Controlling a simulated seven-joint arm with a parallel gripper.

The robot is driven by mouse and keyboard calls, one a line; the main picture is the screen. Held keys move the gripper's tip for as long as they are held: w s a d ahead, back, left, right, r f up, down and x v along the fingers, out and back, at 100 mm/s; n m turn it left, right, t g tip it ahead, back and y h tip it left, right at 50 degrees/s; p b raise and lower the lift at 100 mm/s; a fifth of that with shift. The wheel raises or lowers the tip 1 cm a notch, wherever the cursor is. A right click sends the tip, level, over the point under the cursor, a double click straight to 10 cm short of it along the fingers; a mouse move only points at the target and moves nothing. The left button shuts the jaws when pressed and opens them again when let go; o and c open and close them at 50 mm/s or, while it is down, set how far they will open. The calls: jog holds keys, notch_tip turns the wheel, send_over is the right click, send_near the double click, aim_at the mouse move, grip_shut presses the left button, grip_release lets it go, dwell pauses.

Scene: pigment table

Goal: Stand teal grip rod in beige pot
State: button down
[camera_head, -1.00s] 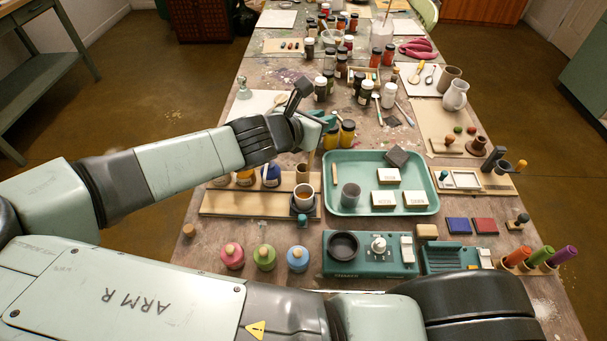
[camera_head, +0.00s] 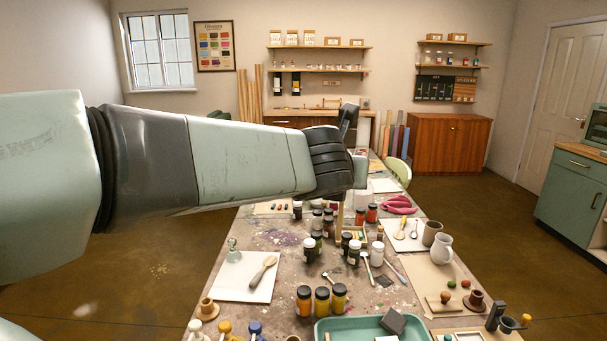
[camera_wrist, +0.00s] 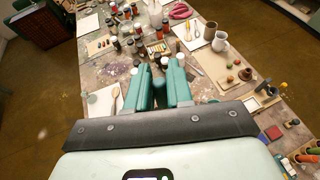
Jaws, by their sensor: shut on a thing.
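My gripper (camera_head: 358,172) is raised above the table in the head view, pointing away from me. In the wrist view its two teal fingers (camera_wrist: 155,90) are closed around a narrow teal piece, the teal grip rod (camera_wrist: 158,86). Below the gripper in the head view, a thin tan length (camera_head: 340,214) hangs down and looks like part of this rod; the hand hides most of the grip. I cannot tell surely which vessel is the beige pot. A small tan round pot-like thing (camera_head: 207,309) stands at the table's near left, well apart from the gripper.
Several dark paint jars crowd the table middle, and yellow-orange jars (camera_head: 322,300) stand nearer. A teal tray (camera_head: 330,327) is at the front. A brown cup (camera_head: 432,232) and a white jug (camera_head: 443,247) stand right. A white sheet (camera_head: 232,284) with a spoon lies left.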

jog(key=d+r, duration=0.3)
jog(key=d, duration=0.1)
jog(key=a+f+m+h, duration=0.1)
jog(key=a+f, duration=0.2)
jog(key=f, duration=0.8)
jog(key=w+a+f+m+g+h, duration=0.1)
jog(key=a+f, duration=0.3)
jog(key=f, duration=0.8)
jog(key=a+f+m+g+h, duration=0.1)
jog(key=a+f, duration=0.3)
jog(key=f, duration=0.7)
jog(key=shift+w+a+f+m+h, duration=0.15)
jog(key=shift+a+m+h, duration=0.15)
jog(key=shift+h, duration=0.1)
jog(key=shift+f, duration=0.1)
